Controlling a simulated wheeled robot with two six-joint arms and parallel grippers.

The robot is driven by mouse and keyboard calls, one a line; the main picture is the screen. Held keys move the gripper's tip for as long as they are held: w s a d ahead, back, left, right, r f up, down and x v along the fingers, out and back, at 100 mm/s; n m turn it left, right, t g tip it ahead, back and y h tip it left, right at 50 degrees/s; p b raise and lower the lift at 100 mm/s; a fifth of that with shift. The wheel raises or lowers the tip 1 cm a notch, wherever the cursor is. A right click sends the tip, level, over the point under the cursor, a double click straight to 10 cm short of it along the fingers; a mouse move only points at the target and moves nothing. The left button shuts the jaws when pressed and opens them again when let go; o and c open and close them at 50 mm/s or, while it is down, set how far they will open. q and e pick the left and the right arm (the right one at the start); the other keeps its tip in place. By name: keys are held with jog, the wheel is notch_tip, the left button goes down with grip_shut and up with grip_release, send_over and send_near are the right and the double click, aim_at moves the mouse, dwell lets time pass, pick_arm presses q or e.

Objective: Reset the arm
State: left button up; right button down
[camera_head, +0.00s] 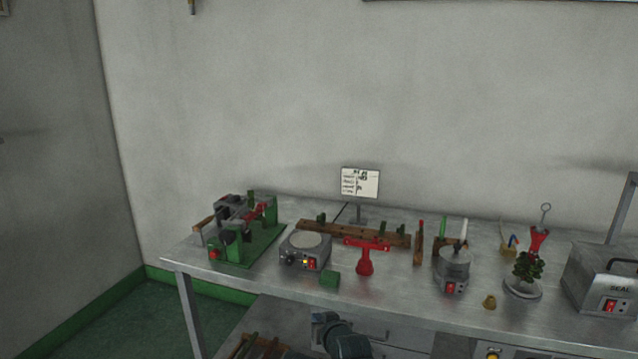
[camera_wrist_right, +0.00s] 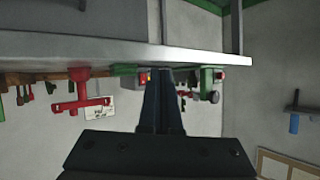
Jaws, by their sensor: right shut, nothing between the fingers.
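My right gripper (camera_head: 323,320) shows at the bottom of the head view, in front of the metal table's front edge (camera_head: 400,315) and below its top. In the right wrist view its two dark fingers (camera_wrist_right: 160,75) are together with nothing between them. That view is upside down, with the table edge (camera_wrist_right: 70,48) across the top. My left arm and gripper do not show.
On the table (camera_head: 395,282) stand a green-based machine (camera_head: 235,250), a round-topped heater (camera_head: 305,250), a green block (camera_head: 329,279), a red stand (camera_head: 365,262), a wax pot (camera_head: 453,270), a green wax tree (camera_head: 527,268) and a sealing box (camera_head: 605,280). A drawer unit is below.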

jog(key=s+d+n+g+h+p, duration=0.1)
jog(key=s+g+p, duration=0.4)
jog(key=s, duration=0.6)
jog(key=s+d+f+g+h+p, duration=0.1)
jog(key=s+d+g+h+p, duration=0.3)
jog(key=s+g, duration=0.3)
jog(key=s+d+p, duration=0.1)
jog(key=s, duration=0.4)
jog(key=shift+s+f+n+g+p, duration=0.15)
jog(key=shift+s+n+g+p, duration=0.15)
jog(key=shift+n, duration=0.1)
